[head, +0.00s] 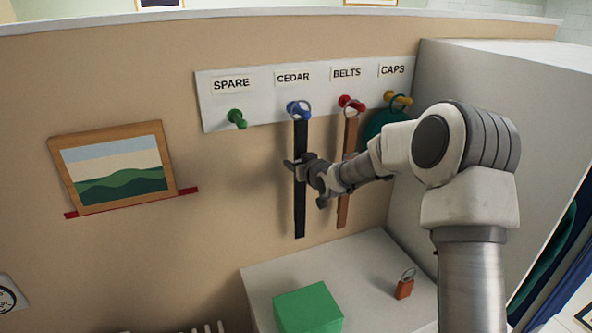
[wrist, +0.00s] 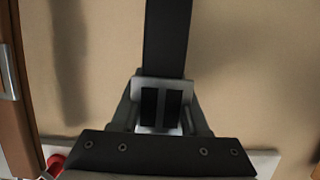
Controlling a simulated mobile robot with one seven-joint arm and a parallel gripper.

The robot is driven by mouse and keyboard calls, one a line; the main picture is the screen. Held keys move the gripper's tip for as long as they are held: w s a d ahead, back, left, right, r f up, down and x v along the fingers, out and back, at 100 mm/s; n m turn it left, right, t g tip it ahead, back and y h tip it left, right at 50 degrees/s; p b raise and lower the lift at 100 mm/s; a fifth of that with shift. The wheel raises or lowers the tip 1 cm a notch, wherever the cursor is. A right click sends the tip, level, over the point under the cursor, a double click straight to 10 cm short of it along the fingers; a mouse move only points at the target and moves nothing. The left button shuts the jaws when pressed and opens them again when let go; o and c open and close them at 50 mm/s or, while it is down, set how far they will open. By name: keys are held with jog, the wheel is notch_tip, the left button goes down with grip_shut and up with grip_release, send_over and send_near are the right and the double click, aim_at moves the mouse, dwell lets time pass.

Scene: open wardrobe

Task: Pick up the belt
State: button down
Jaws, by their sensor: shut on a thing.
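A black belt (head: 299,215) hangs straight down by a ring from the blue peg (head: 297,108) under the CEDAR label. My gripper (head: 300,170) is shut on this belt partway down its length. In the wrist view the black belt (wrist: 167,40) runs up the picture from my gripper (wrist: 160,108), whose fingers hide the gripped part. A brown belt (head: 344,212) hangs by a ring from the red peg (head: 350,103) under the BELTS label, just right of my gripper and partly behind my arm.
A green peg (head: 236,118) under SPARE is empty. A teal cap (head: 380,127) hangs at CAPS, partly behind my arm. A green box (head: 308,308) and a small orange tag-like block (head: 404,288) stand on the pale surface below. A grey panel (head: 480,80) closes the right side.

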jog(key=s+d+b, duration=0.1)
jog(key=s+d, duration=0.2)
jog(key=s, duration=0.5)
jog(key=s+d+b, duration=0.1)
jog(key=s+d, duration=0.2)
jog(key=s, duration=0.5)
jog(key=shift+d+b, duration=0.3)
jog(key=shift+d, duration=0.1)
jog(key=shift+s+f, duration=0.1)
jog(key=shift+s, duration=0.1)
